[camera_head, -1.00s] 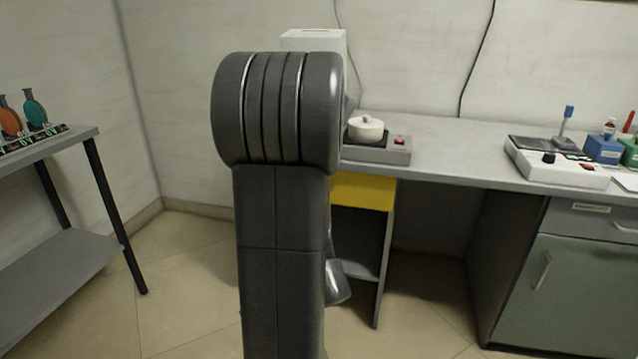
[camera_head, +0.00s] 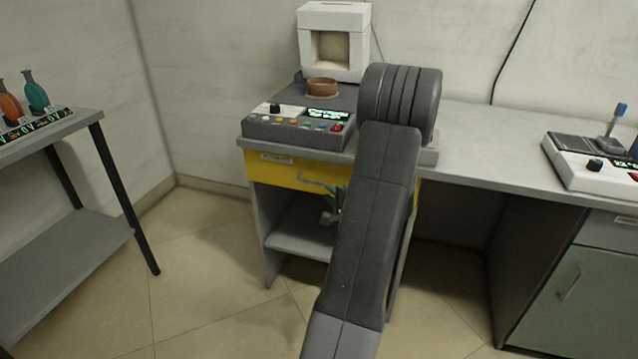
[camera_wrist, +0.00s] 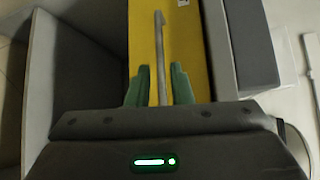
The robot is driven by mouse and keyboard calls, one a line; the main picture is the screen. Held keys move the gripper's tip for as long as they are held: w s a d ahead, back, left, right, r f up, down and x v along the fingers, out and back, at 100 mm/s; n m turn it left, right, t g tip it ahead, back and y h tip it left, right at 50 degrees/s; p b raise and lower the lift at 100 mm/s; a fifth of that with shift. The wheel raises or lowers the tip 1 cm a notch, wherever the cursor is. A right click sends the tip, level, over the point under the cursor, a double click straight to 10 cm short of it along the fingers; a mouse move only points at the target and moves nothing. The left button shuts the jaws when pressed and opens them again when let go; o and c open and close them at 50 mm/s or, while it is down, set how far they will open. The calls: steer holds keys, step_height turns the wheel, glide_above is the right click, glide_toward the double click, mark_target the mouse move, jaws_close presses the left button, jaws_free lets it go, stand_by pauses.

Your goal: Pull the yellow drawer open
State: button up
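The yellow drawer (camera_head: 283,172) sits under the left end of the grey bench, its front flush with the frame around it. Its metal bar handle (camera_head: 318,181) is partly hidden by my arm in the head view. In the wrist view the yellow front (camera_wrist: 193,45) fills the middle, and the handle (camera_wrist: 160,50) runs up from between my fingers. My gripper (camera_wrist: 159,85) is open, with one green finger on each side of the handle and a small gap showing. In the head view my gripper is mostly hidden behind my arm.
A control box (camera_head: 295,130) and a brown bowl (camera_head: 322,86) stand on the bench (camera_head: 470,140) above the drawer. An open shelf (camera_head: 300,243) lies below it. A side table (camera_head: 60,250) stands left, with clear floor between. A green cabinet (camera_head: 560,290) is at right.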

mark_target(319, 184)
steer(key=x, duration=0.8)
steer(key=shift+w+a, duration=0.15)
steer(key=shift+w, duration=0.1)
jaws_close()
